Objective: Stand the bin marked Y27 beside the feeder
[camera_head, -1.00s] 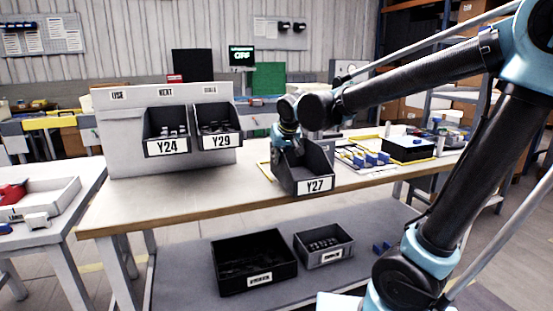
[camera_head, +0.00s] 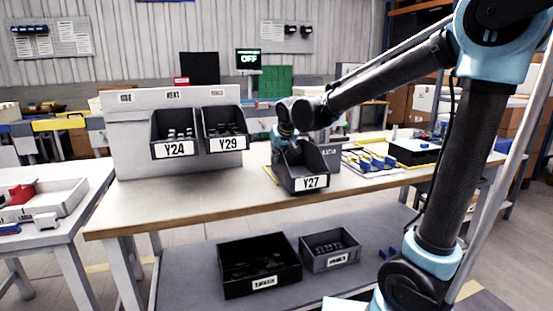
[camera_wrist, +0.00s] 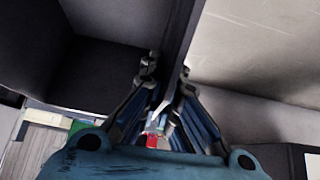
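The dark bin marked Y27 (camera_head: 303,169) is low over the front part of the workbench, open side up with its label facing me. I cannot tell whether its base touches the bench. My gripper (camera_head: 286,141) is at its back left rim. In the wrist view my gripper (camera_wrist: 167,82) has its fingers closed on both sides of a thin bin wall (camera_wrist: 176,35). The bin's dark interior (camera_wrist: 85,50) lies left of it. A grey block (camera_head: 329,154), partly hidden behind the bin, may be the feeder; I cannot tell.
A grey rack (camera_head: 135,140) holds bins Y24 (camera_head: 172,133) and Y29 (camera_head: 225,130) on the left. A black box (camera_head: 414,151) and blue parts lie right. Bare bench top (camera_head: 200,195) extends left. Two bins (camera_head: 260,265) sit on the lower shelf.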

